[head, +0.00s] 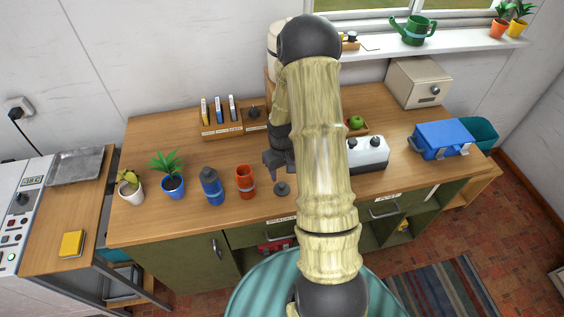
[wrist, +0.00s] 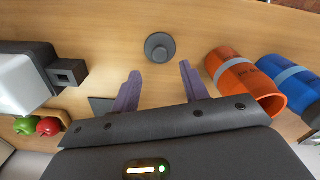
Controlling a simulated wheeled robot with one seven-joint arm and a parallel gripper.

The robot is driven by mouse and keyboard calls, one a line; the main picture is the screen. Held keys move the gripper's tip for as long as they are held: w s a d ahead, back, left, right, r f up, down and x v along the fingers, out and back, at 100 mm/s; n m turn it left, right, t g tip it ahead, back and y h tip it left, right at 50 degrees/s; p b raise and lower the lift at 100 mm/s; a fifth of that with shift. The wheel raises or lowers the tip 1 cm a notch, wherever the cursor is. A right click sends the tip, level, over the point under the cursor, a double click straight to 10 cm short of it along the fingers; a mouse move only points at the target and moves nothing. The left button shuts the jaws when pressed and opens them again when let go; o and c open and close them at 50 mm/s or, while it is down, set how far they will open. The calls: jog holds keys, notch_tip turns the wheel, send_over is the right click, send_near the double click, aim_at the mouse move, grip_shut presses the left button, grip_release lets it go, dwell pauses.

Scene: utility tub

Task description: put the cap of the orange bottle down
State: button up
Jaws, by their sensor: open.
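The orange bottle (head: 245,182) stands upright on the wooden counter with its top uncapped. In the wrist view the orange bottle (wrist: 236,76) is right of my gripper, its open mouth showing. A dark grey round cap (head: 282,188) lies on the counter to the right of the bottle, near the front edge. It also shows in the wrist view (wrist: 160,47), just beyond the gap between my fingertips. My gripper (wrist: 160,70) is open and holds nothing. In the head view my gripper (head: 277,166) is partly hidden by my arm, just behind the cap.
A blue bottle (head: 211,188) and two potted plants (head: 172,182) stand left of the orange bottle. A white-and-black box (head: 368,154) and a blue case (head: 441,140) are to the right. A wooden rack (head: 222,130) stands behind.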

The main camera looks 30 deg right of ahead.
aim_at(281, 186)
jog(key=shift+r+b, duration=0.65)
jog(key=shift+r, duration=2.2)
jog(key=shift+a, duration=0.1)
jog(key=s+a+r+t, duration=0.2)
jog(key=s+a+r, duration=1)
jog(key=a, duration=0.1)
jog(key=shift+s+a+t, duration=0.2)
jog(key=shift+s+t, duration=0.05)
jog(key=shift+t, duration=0.05)
